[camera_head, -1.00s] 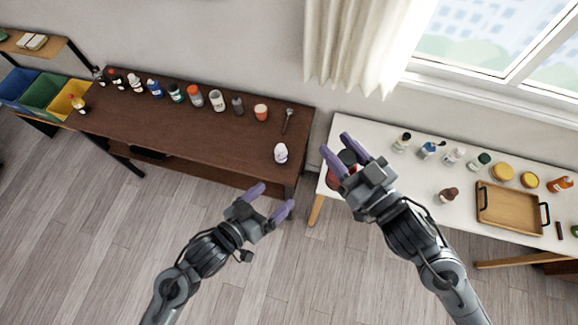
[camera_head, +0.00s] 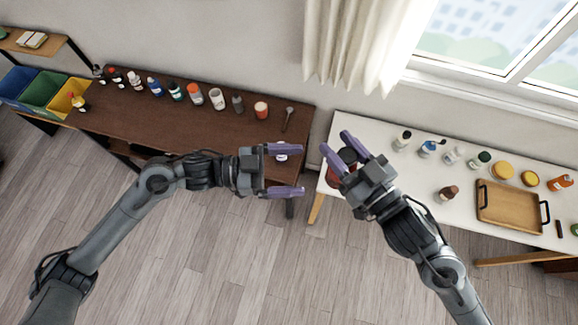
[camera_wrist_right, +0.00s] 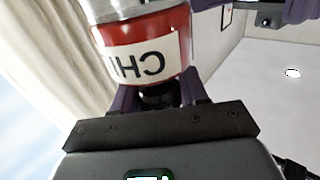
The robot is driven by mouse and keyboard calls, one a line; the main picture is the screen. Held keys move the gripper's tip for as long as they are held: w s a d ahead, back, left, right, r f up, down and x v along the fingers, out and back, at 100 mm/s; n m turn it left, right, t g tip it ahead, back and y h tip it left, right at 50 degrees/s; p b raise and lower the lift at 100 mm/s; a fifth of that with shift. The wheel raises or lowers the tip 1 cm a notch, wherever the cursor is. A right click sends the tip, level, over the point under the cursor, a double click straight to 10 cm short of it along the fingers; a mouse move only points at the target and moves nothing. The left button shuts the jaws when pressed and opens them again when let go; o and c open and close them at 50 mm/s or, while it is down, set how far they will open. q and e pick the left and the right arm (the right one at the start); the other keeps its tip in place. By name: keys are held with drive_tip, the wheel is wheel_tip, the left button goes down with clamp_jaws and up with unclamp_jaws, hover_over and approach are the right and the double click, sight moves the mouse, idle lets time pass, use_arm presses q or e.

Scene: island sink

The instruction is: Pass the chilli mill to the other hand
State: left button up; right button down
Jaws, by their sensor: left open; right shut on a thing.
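The chilli mill (camera_wrist_right: 140,50) shows large in the right wrist view, a red body with a white label reading "CHI" upside down and a clear section beyond it. My right gripper (camera_head: 338,150) is shut on it; in the head view the mill (camera_head: 336,178) is a dark and red shape mostly hidden between the purple fingers. My left gripper (camera_head: 284,170) is open and empty, its fingers pointing right toward the right gripper with a gap between them. A white egg-shaped item on the brown table shows behind the left fingers, partly hidden.
The brown table (camera_head: 180,125) carries several bottles and jars along its back edge. The white table (camera_head: 405,170) at right holds several bottles, yellow-lidded jars and a wooden tray (camera_head: 508,207). Floor is open in front of the tables.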

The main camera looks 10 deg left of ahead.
use_arm(q)
drive_tip(key=d, duration=0.4)
drive_tip(key=w+d, duration=0.1)
drive_tip(key=d, duration=0.3)
drive_tip(key=w+d, duration=0.1)
drive_tip(key=d, duration=0.2)
drive_tip(key=shift+d+r, duration=0.2)
drive_tip(key=shift+d, duration=0.2)
drive_tip(key=c, duration=0.9)
drive_tip(key=shift+c, duration=1)
use_arm(e)
drive_tip(key=c, duration=0.5)
unclamp_jaws()
drive_tip(key=shift+s+a, duration=0.1)
